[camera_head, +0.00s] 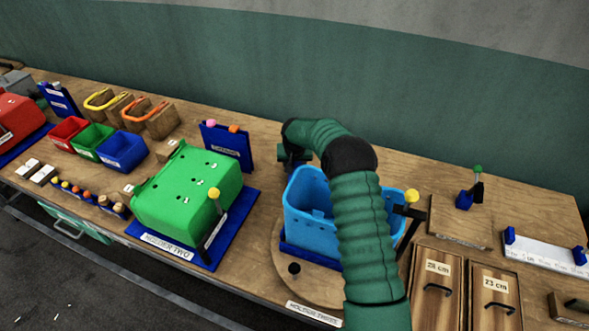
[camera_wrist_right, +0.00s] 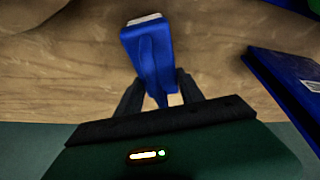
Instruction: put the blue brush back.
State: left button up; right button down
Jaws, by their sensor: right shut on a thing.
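The blue brush (camera_wrist_right: 148,55) shows in the right wrist view, with a pale strip at its far end. My right gripper (camera_wrist_right: 157,92) is shut on the brush's near end, with one dark finger on each side. Wooden surface shows behind the brush; I cannot tell whether they touch. In the head view my right gripper (camera_head: 292,155) is behind the light blue mould press, partly hidden by it and my green arm. The brush cannot be made out there. My left gripper is not in view.
The light blue press (camera_head: 305,200) stands under my right forearm, with a yellow-knobbed lever (camera_head: 411,197) beside it. A green press (camera_head: 185,190) and a dark blue upright board (camera_head: 228,145) stand to the left. Bare wood shows along the back near the wall.

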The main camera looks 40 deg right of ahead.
jog(key=shift+a+f, duration=0.25)
jog(key=shift+f, duration=0.5)
jog(key=shift+a+r, duration=0.1)
jog(key=shift+a, duration=0.5)
jog(key=c, duration=1)
grip_release()
jog(key=shift+d, duration=0.1)
jog(key=shift+c, duration=0.2)
jog(key=o, duration=0.3)
jog(key=shift+d+f, duration=0.3)
jog(key=shift+d, duration=0.15)
jog(key=shift+r, duration=0.1)
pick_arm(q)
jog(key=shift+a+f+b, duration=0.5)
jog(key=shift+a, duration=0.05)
pick_arm(e)
jog(key=v, duration=1.2)
jog(key=shift+a+r, duration=0.1)
jog(key=shift+a, duration=0.2)
